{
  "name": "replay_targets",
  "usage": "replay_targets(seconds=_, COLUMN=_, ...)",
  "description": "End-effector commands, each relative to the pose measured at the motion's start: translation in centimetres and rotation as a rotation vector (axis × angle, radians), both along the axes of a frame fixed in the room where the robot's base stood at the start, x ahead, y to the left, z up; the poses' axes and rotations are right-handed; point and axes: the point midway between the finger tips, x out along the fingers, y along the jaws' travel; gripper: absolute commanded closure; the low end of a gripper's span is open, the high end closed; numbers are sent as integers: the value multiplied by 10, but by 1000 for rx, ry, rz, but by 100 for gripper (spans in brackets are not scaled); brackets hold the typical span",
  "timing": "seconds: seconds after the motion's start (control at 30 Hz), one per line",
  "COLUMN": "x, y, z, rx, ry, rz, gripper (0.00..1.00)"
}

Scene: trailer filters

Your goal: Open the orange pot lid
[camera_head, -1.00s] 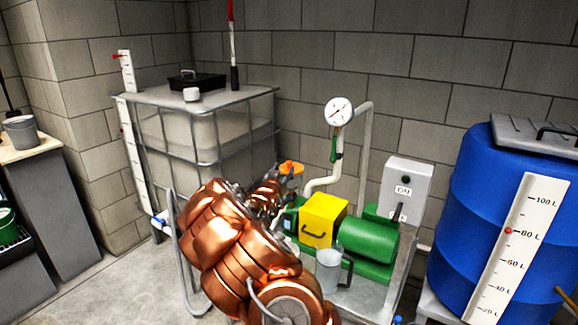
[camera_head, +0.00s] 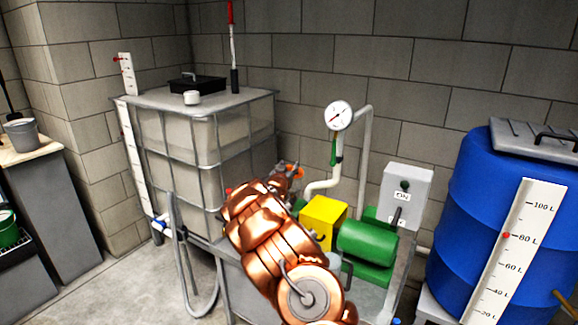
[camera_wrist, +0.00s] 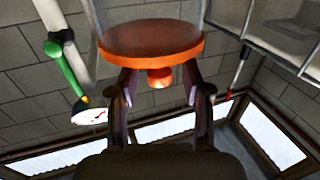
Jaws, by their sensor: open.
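The orange lid (camera_wrist: 152,40) fills the upper middle of the wrist view, a round disc with a short knob (camera_wrist: 159,77) projecting towards my gripper. My gripper (camera_wrist: 160,88) is open, with one finger on each side of the knob. I cannot tell whether either finger touches it. In the head view only a small part of the orange lid (camera_head: 299,173) shows beside my gripper (camera_head: 289,171). The pot under the lid is mostly hidden by my copper-coloured arm.
A yellow box (camera_head: 322,212) and green pump motor (camera_head: 367,243) stand right of my arm. A pressure gauge (camera_head: 338,115) on a white pipe rises behind. A caged tank (camera_head: 190,150) stands left, a blue barrel (camera_head: 490,225) right.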

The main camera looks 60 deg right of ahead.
Motion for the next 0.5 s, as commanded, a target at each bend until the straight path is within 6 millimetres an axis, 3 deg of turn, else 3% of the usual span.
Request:
replay_targets(seconds=0.43, x=1, y=-5, z=1, rx=-2, ry=-1, rz=-1, gripper=51)
replay_targets(seconds=0.5, x=1, y=-5, z=1, rx=-1, ry=0, rz=-1, gripper=59)
